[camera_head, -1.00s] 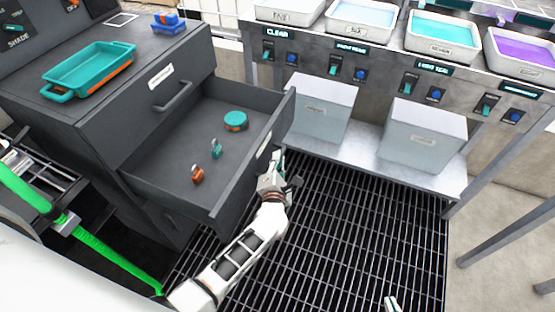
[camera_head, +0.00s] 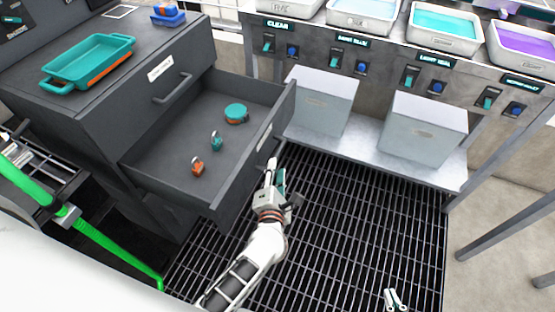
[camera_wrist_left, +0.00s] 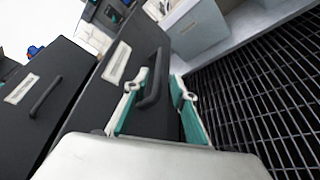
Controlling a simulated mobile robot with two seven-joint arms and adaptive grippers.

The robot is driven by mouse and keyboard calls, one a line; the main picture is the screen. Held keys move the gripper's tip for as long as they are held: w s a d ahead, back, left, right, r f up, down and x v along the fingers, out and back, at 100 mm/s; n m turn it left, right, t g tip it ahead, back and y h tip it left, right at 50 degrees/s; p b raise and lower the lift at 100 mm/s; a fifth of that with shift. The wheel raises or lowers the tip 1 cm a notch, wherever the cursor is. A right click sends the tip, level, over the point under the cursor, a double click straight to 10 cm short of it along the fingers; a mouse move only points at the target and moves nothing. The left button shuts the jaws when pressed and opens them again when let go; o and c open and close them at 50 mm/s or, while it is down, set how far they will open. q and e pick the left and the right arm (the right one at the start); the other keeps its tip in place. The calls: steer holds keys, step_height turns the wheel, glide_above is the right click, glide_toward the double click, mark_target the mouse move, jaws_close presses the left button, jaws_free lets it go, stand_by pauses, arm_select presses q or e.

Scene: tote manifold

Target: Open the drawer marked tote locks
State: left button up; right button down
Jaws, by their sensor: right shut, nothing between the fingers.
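The dark grey drawer (camera_head: 172,168) is pulled well out of the cabinet. A pale label (camera_head: 265,137) is on its front; I cannot read it. Inside lie a round teal piece (camera_head: 236,113), a small teal piece (camera_head: 216,141) and a small orange piece (camera_head: 198,166). My left gripper (camera_head: 274,172) is at the drawer's outer front. In the left wrist view its two teal-lined fingers (camera_wrist_left: 156,98) are apart, with the drawer's dark handle (camera_wrist_left: 154,82) between them. Contact cannot be told. My right gripper (camera_head: 394,297) is shut and empty at the bottom edge.
A closed upper drawer with a handle (camera_head: 173,90) is above the open one. A teal tray (camera_head: 88,65) and blue blocks (camera_head: 168,16) sit on the cabinet. Pale bins (camera_head: 322,100) stand on a low shelf. The grated floor (camera_head: 350,220) is clear.

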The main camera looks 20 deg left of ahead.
arm_select(q)
steer(key=shift+v, duration=1.65)
